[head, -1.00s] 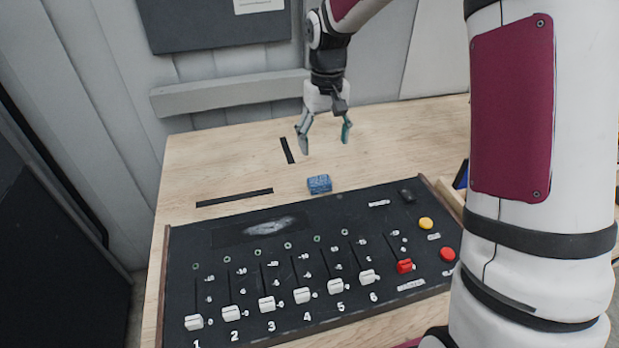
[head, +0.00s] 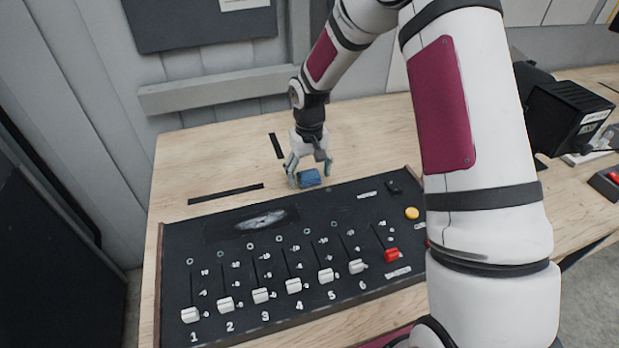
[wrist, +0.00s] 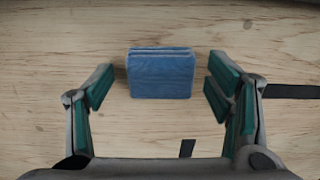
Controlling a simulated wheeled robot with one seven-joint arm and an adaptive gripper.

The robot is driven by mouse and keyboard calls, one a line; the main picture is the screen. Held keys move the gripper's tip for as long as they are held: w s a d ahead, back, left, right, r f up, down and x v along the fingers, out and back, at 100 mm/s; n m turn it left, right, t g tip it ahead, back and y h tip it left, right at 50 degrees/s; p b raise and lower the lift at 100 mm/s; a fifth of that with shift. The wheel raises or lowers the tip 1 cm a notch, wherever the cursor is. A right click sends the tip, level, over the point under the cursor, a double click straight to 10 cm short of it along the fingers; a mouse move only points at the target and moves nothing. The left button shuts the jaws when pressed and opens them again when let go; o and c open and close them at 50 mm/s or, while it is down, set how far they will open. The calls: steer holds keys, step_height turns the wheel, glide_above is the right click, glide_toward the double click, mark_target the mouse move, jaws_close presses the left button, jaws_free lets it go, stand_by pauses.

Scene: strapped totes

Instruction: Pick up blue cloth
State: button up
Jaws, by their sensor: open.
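The blue cloth (head: 309,178) is a small folded block on the wooden table, just behind the black slider panel. In the wrist view the cloth (wrist: 161,73) lies between my two fingers, slightly beyond their tips, with a gap on each side. My gripper (head: 309,177) is open and points down over the cloth. In the wrist view my gripper (wrist: 160,85) has green pads on both fingers, and nothing is held. The left finger hides little of the cloth in the head view.
Black strips (head: 226,194) mark the table. A black device (head: 570,118) stands at the right. The table (head: 190,150) is clear at the left.

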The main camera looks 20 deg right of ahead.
mark_target(309, 174)
steer(key=shift+f, duration=0.1)
steer(key=shift+c, duration=0.3)
steer(key=c, duration=1)
step_height(309, 174, up, 10)
steer(key=shift+r+b, duration=0.1)
steer(key=shift+b, duration=0.4)
steer(key=shift+o, duration=0.5)
